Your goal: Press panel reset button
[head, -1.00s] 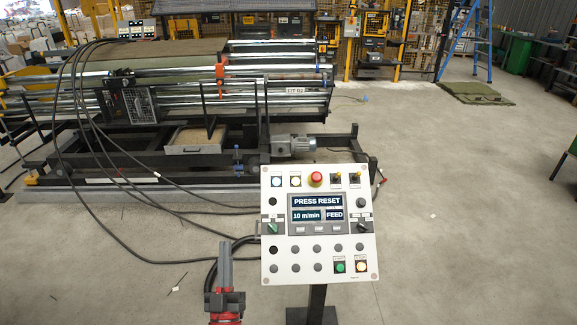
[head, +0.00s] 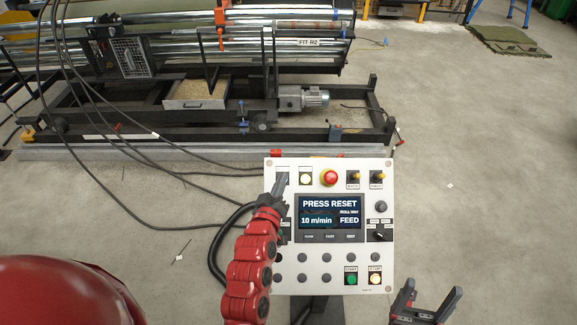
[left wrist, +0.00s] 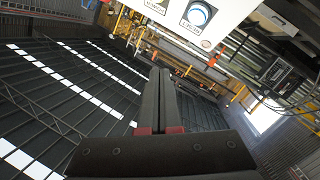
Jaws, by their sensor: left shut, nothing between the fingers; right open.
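The control panel (head: 372,268) stands on a post, its screen (head: 331,212) reading "PRESS RESET". In the left wrist view, a round button (left wrist: 198,14) with a white face and blue ring sits on the panel, above a label that seems to read RESET upside down. My left gripper (head: 281,180) is shut and empty, in front of the panel's upper left corner, hiding that button in the head view. In the left wrist view its fingertips (left wrist: 160,72) appear below and left of the button, apart from it in the picture. My right gripper (head: 428,300) is open and empty at lower right.
A red emergency stop (head: 330,178) and a lit white button (head: 306,178) are in the panel's top row. Green (head: 351,279) and lit white (head: 375,279) buttons are at its lower right. The roll machine (head: 200,130) stands behind. Cables cross the floor at left.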

